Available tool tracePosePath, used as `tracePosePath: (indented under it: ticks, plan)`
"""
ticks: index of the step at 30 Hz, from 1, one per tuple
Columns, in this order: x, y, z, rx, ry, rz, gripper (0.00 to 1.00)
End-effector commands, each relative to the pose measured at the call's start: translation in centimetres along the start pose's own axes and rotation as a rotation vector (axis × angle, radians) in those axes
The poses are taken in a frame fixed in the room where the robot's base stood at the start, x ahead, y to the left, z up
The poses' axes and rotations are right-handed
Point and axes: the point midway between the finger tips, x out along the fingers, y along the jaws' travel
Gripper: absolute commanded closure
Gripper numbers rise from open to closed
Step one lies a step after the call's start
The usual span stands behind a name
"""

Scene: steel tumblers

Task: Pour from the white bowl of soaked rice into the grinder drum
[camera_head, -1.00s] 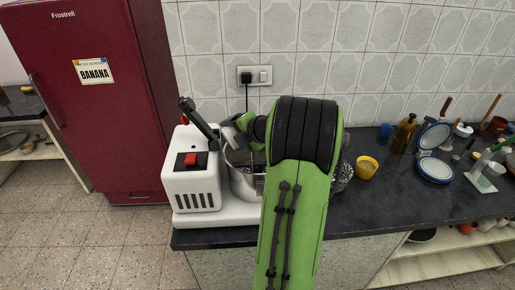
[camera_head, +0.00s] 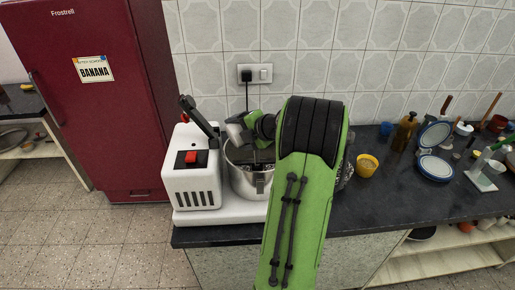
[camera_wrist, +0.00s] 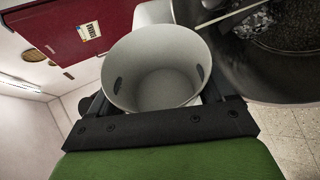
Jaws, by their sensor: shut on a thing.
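The white bowl (camera_wrist: 160,85) fills the middle of the wrist view, held between the fingers of my gripper (camera_wrist: 159,79), which is shut on it. Its pale inside shows, and I cannot make out any grains of rice. The grinder drum (camera_head: 249,183), a steel pot on a white base, stands left of my arm in the head view. Its dark inside and rim also show at the upper right of the wrist view (camera_wrist: 290,30), beside the bowl. In the head view my gripper (camera_head: 238,130) is above the drum, with the bowl small and partly hidden. The wrist view is strongly tilted.
The grinder's white body (camera_head: 191,190) with a red switch and dark lever stands left of the drum. A yellow cup (camera_head: 366,167) stands right of my arm. Blue-rimmed plates (camera_head: 436,168) and bottles crowd the counter's right. A red fridge (camera_head: 95,100) stands at left.

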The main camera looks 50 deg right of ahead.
Motion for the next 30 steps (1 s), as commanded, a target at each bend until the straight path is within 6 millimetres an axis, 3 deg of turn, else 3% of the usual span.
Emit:
tracePosePath:
  ticks: [23,24,26,30]
  plan:
    - [-0.1,-0.3,0.8,0.068,0.043,0.029,0.58]
    - [0.0,-0.3,0.5,0.046,0.033,0.021,0.58]
    - [-0.1,1.4,-1.9,-0.072,-0.025,-0.019,0.58]
    - [0.2,0.8,-1.8,-0.205,-0.122,-0.078,0.58]
